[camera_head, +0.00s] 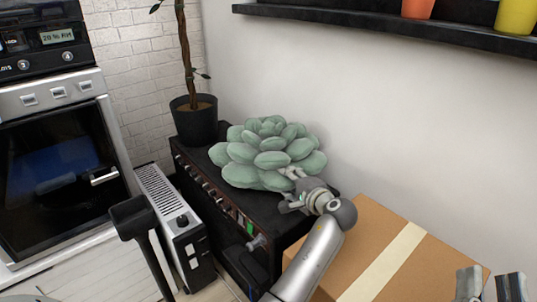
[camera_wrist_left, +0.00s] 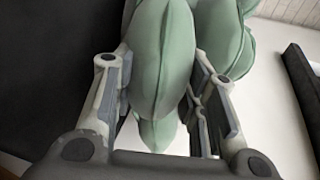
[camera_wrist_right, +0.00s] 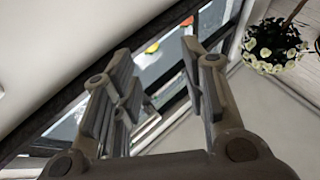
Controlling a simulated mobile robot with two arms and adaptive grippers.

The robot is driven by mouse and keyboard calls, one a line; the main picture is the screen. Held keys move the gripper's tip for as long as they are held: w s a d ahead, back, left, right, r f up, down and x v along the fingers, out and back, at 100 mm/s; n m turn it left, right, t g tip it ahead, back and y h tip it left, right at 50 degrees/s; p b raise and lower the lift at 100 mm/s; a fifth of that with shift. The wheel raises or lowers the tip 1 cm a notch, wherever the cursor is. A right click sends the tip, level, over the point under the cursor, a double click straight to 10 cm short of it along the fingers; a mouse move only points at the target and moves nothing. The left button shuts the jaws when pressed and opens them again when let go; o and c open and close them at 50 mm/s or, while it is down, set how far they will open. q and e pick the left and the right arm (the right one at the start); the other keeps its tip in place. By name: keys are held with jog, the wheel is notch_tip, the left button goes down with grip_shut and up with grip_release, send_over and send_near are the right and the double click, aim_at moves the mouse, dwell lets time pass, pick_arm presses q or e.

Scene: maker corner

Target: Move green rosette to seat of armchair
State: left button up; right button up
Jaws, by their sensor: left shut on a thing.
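The green rosette (camera_head: 268,150), a large succulent with thick pale leaves, is over the top of a black amplifier-like box (camera_head: 250,205). I cannot tell whether it rests on the box or is just above it. My left gripper (camera_head: 292,188) is at its front right side, shut on one of its leaves. In the left wrist view that leaf (camera_wrist_left: 160,60) lies between the two fingers. My right gripper (camera_head: 490,286) is at the bottom right corner, fingers apart and empty, also in the right wrist view (camera_wrist_right: 155,75). The armchair is not in view.
A potted plant (camera_head: 194,120) stands on the box's back left. A taped cardboard box (camera_head: 375,250) is at right, near my left arm. A white heater (camera_head: 175,225) and an oven (camera_head: 60,150) are at left. A black shelf (camera_head: 400,28) with pots hangs above.

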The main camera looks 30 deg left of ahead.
pick_arm(q)
grip_shut()
jog(key=shift+r, duration=0.1)
